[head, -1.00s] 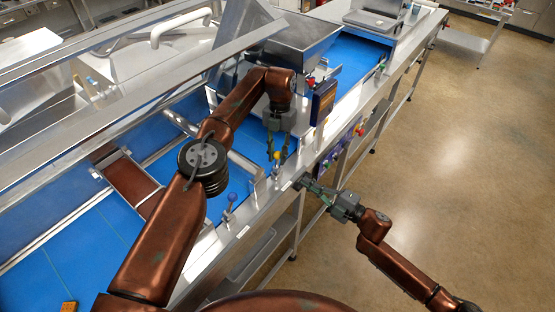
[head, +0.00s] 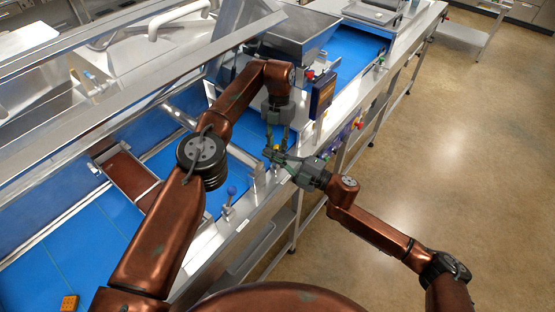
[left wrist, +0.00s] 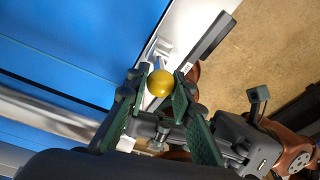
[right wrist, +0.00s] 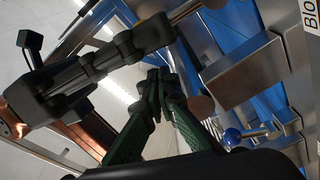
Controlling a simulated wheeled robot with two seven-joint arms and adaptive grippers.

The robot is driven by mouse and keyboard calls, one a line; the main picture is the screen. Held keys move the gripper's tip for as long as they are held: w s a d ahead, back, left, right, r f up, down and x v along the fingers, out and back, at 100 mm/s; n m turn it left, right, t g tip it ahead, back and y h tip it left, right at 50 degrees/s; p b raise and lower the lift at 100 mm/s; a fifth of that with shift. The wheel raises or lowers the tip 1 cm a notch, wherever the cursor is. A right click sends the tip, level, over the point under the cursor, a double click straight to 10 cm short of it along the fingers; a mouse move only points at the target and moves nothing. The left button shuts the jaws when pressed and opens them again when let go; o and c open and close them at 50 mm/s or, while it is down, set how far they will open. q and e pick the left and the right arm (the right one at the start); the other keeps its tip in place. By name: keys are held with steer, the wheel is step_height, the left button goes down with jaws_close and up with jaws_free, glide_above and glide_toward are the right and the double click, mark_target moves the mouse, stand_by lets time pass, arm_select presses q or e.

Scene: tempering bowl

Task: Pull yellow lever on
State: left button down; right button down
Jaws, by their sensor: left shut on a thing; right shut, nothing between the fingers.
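The yellow lever knob (left wrist: 160,83) sits between the green fingers of my left gripper (left wrist: 158,91) in the left wrist view. In the head view my left gripper (head: 277,146) points down at the machine's front rail, and only a bit of the yellow knob (head: 276,147) shows. My left gripper is shut on the knob. My right gripper (head: 268,154) reaches in from the right, its tips close beside the left fingers and the lever. In the right wrist view its fingertips (right wrist: 153,75) are together and empty. I cannot tell whether it touches the lever.
A lever with a blue knob (head: 231,190) stands nearer along the same rail; it also shows in the right wrist view (right wrist: 232,137). A dark blue control box (head: 322,95) stands just beyond my grippers. A steel hopper (head: 297,33) is behind. Open floor (head: 440,160) lies to the right.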

arm_select(q)
steer(key=shift+w+r, duration=0.1)
arm_select(e)
steer(key=shift+w+d+f, duration=0.25)
steer(key=shift+w+d, duration=0.15)
steer(key=shift+d, duration=0.1)
steer(key=shift+w+d+f, duration=0.25)
steer(key=shift+w+d, duration=0.1)
steer(key=shift+d, duration=0.1)
